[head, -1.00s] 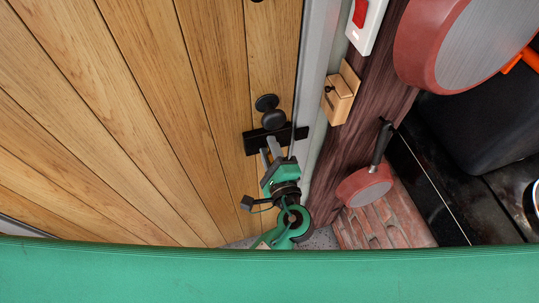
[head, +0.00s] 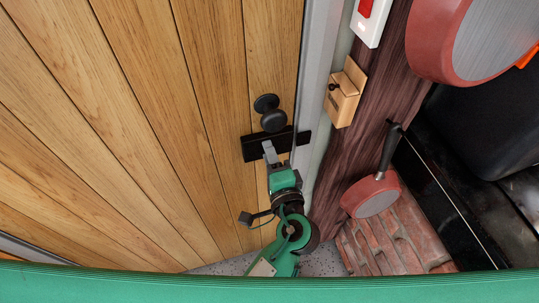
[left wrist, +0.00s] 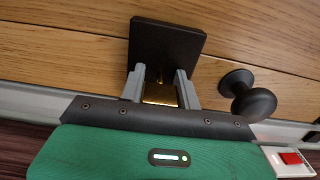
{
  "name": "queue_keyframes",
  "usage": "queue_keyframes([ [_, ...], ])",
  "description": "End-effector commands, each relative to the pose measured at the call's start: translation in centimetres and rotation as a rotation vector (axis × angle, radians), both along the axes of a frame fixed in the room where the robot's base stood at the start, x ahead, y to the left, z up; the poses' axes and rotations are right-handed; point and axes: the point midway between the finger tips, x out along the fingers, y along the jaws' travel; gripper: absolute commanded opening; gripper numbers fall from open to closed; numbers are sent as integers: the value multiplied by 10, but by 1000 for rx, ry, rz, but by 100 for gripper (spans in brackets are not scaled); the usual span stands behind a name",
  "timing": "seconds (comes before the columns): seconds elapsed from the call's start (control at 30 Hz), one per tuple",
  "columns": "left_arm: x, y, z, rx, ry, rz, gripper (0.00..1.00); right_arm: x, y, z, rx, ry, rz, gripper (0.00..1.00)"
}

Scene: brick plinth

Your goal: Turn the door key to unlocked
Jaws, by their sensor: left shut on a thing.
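The door key (left wrist: 160,95) is a brass-coloured piece at the black lock plate (left wrist: 165,45) on the wooden door. In the left wrist view my left gripper (left wrist: 161,86) has one finger on each side of the key and is shut on it. In the head view the black plate (head: 252,148) sits under the round black knob (head: 270,113), and my left gripper (head: 269,150) reaches it from below. The key is hidden there by the gripper. The knob also shows right of the fingers in the left wrist view (left wrist: 250,98). My right gripper is out of view.
The wooden door (head: 130,120) fills the left. A grey frame (head: 318,70) stands close right of the lock. Beyond it are a wooden box (head: 343,100), a red-and-white switch (head: 370,20), a small red pan (head: 370,195), a large red pan (head: 440,50) and bricks (head: 385,245).

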Motion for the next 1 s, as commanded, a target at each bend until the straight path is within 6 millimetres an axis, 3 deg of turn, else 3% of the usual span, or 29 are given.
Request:
queue_keyframes([
  [0.3,0,0,-1,-3,1,0,10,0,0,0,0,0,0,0],
  [0.33,0,0,-1,-3,1,0,35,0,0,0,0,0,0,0],
  [0.4,0,0,-1,-3,1,0,42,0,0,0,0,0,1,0],
  [0.77,-6,-2,-1,-2,0,-1,42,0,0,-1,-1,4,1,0],
  [1.0,-49,-16,-4,-4,4,-3,42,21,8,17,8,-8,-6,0],
])
